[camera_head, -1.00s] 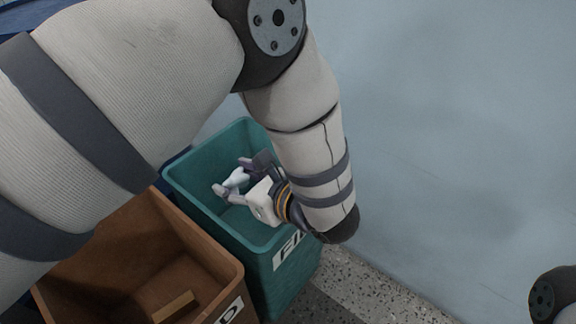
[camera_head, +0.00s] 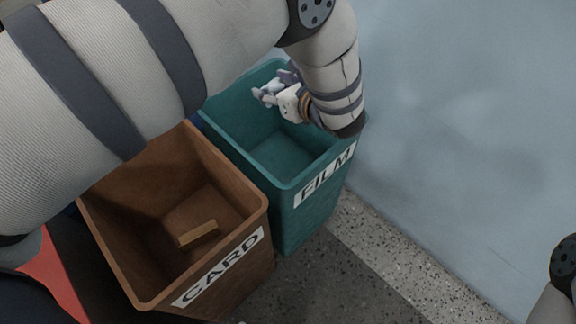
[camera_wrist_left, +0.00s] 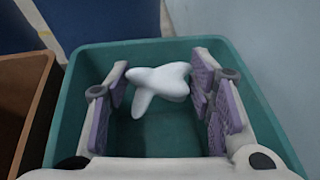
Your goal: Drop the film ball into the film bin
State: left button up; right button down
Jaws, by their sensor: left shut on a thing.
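The film ball (camera_wrist_left: 158,82) is a white, lumpy wad held between the two purple-padded fingers of my left gripper (camera_wrist_left: 160,100) in the left wrist view. In the head view my left gripper (camera_head: 270,88) is over the far part of the teal film bin (camera_head: 320,186), which bears a FILM label. The white ball is small there, at the fingers. In the wrist view the bin's rim (camera_wrist_left: 62,110) surrounds the fingers and ball. The bin's visible floor looks empty. My right gripper is out of view.
A brown bin (camera_head: 262,240) labelled CARD stands just left of the film bin, with a tan block (camera_head: 198,233) inside. A pale blue wall or panel (camera_head: 460,130) is to the right. Speckled floor (camera_head: 385,255) shows in front.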

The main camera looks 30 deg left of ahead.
pick_arm(q)
jog(key=o, duration=1.2)
jog(key=shift+r, duration=0.15)
notch_tip(320, 180, up, 10)
jog(key=shift+r, duration=0.1)
